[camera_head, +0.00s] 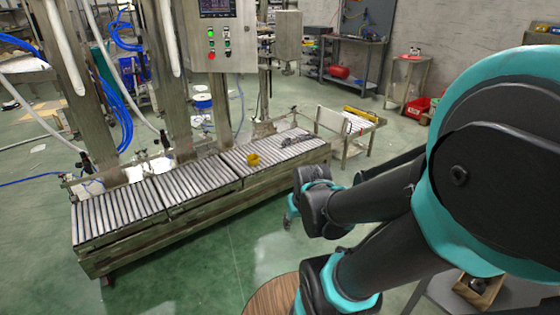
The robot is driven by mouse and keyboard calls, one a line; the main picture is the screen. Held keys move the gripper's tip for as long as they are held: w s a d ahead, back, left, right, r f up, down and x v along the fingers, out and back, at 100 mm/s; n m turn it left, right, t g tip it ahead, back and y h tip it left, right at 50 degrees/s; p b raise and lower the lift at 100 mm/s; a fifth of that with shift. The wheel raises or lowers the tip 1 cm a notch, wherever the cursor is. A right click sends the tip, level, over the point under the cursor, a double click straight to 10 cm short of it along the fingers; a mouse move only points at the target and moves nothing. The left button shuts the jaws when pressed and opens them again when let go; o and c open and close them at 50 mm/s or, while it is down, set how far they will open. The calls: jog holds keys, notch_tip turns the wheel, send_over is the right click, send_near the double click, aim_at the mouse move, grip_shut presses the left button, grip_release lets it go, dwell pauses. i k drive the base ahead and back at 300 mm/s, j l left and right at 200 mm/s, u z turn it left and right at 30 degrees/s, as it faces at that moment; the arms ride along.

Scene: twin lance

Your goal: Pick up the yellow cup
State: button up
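The yellow cup (253,159) is small in the head view and stands on the roller conveyor (190,186), towards its right part. My arm fills the right side of the view and reaches towards the conveyor's right end. My gripper (290,217) shows only in small part, below and beyond the wrist links, to the right of the cup and apart from it. The rest of the gripper is hidden behind my arm, and I cannot tell whether its fingers are open or shut.
A control panel (219,38) and steel posts stand over the conveyor's back side. A small grey object (297,140) lies on the rollers right of the cup. A low steel table (352,124) is beyond. A round wooden top (272,297) is at the bottom. Green floor in front is clear.

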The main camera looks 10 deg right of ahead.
aim_at(253, 159)
jog(key=i+j+z, duration=0.15)
jog(key=i+j, duration=0.2)
jog(key=i, duration=0.35)
jog(key=i+j+z, duration=0.1)
jog(key=i+j, duration=0.35)
jog(key=i, duration=0.25)
jog(key=i+j+z, duration=0.15)
jog(key=i+j, duration=0.3)
jog(key=i, duration=0.2)
